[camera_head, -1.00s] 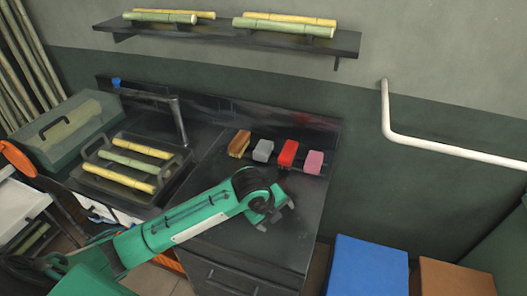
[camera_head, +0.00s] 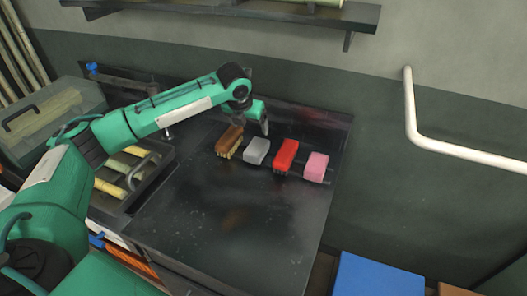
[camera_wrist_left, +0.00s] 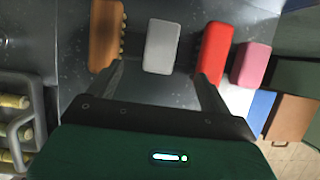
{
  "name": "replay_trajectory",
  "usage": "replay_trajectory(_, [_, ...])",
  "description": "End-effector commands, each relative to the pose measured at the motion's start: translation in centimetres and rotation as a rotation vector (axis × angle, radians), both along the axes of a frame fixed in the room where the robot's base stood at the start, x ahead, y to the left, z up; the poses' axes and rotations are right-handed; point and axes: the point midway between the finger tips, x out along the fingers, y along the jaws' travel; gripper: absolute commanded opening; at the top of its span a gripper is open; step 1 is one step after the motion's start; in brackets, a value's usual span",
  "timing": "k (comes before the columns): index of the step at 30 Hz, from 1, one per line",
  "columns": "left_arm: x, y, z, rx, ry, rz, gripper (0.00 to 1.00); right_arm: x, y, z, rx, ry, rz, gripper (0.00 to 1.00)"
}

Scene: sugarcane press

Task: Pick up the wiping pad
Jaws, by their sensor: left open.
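Four-sided pads and brushes stand in a row on the dark counter. A grey pad (camera_head: 257,151), plain and block-shaped, lies between a brown bristle brush (camera_head: 230,140) and a red brush (camera_head: 286,155). A pink pad (camera_head: 316,167) is at the right end. Which one is called the wiping pad is not marked. My left gripper (camera_head: 264,128) is open and empty above and near the grey pad. In the left wrist view, the grey pad (camera_wrist_left: 160,46) appears ahead of the spread fingers (camera_wrist_left: 160,80), lined up with the gap. My right gripper is not in view.
The counter (camera_head: 235,225) is clear in front of the row. A low backsplash runs behind it. A rack with cane pieces (camera_head: 125,165) stands left under my arm. A shelf (camera_head: 300,14) hangs above. A blue box (camera_head: 378,278) is at lower right.

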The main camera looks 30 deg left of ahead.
Motion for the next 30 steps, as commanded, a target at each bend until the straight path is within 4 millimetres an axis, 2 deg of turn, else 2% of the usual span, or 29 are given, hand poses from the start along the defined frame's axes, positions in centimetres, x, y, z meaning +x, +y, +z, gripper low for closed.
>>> replay_trajectory(5, [0.6,0.2,-1.5,0.003,0.002,-0.004,0.82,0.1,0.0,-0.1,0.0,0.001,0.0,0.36])
replay_trajectory(13, [2.5,0.2,-6.3,0.001,0.002,-0.004,0.82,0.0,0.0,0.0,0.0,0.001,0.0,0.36])
replay_trajectory(22, [3.5,0.1,-8.7,0.002,0.0,-0.003,0.82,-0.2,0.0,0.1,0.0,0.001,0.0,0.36])
replay_trajectory(30, [4.7,-0.1,-12.3,0.002,0.001,-0.003,0.82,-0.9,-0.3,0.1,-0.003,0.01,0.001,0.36])
